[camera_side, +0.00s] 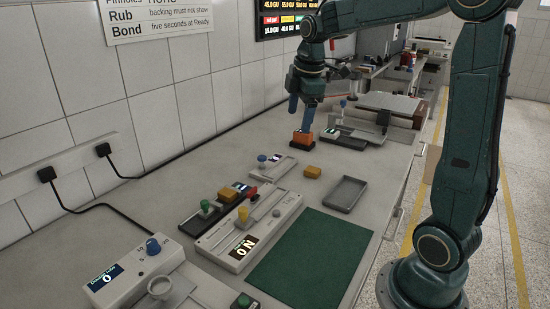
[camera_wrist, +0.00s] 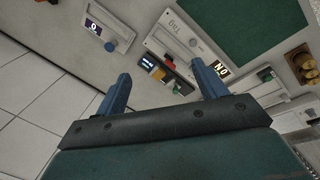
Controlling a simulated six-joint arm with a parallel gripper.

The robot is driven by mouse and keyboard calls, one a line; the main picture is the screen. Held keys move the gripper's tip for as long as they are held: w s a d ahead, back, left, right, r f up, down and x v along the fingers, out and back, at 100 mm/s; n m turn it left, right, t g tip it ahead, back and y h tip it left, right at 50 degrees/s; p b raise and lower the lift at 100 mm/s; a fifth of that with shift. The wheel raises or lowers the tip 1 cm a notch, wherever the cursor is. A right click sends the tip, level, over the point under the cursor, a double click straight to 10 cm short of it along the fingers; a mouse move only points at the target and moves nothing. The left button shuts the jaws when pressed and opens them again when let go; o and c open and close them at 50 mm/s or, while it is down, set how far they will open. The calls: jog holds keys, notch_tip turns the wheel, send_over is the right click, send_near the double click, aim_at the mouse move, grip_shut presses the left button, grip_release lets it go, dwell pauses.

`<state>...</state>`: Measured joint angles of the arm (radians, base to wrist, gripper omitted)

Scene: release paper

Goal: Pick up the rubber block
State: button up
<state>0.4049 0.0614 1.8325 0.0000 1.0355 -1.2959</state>
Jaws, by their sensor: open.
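Two blocks show in the side view: an orange block with a dark base (camera_side: 303,138) and a smaller amber block (camera_side: 312,172) nearer the tray. I cannot tell for certain which is the rubber block. My gripper (camera_side: 301,110) points down, its blue fingers just above the orange block; whether they touch it is unclear. In the wrist view my gripper (camera_wrist: 162,72) has its two blue fingers spread wide apart with nothing held between them. I cannot make out either block for sure in the wrist view.
A grey tray (camera_side: 347,194) and a green mat (camera_side: 312,254) lie on the bench. A long device with coloured knobs (camera_side: 248,228) lies left of the mat. A device with a blue knob (camera_side: 136,272) is at front left. A dark-based fixture (camera_side: 345,137) stands right of the orange block.

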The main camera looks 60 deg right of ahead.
jog(key=w+d+f+n+g, duration=0.1)
jog(key=w+d+f+n, duration=0.15)
jog(key=d, duration=0.25)
jog(key=w+d+f+n, duration=0.2)
jog(key=d+f, duration=0.1)
jog(key=d, duration=0.3)
jog(key=n+g+y, duration=0.1)
jog(key=n, duration=0.2)
send_over(312, 170)
jog(key=shift+w+d+f, duration=0.1)
jog(key=shift+f, duration=4.05)
jog(key=shift+w+d+f, duration=0.1)
jog(key=shift+f, duration=4)
jog(key=shift+s+a+f, duration=0.1)
jog(key=shift+f, duration=1.2)
jog(key=shift+s+a+f, duration=0.1)
jog(key=shift+f, duration=1.15)
jog(key=c, duration=1.1)
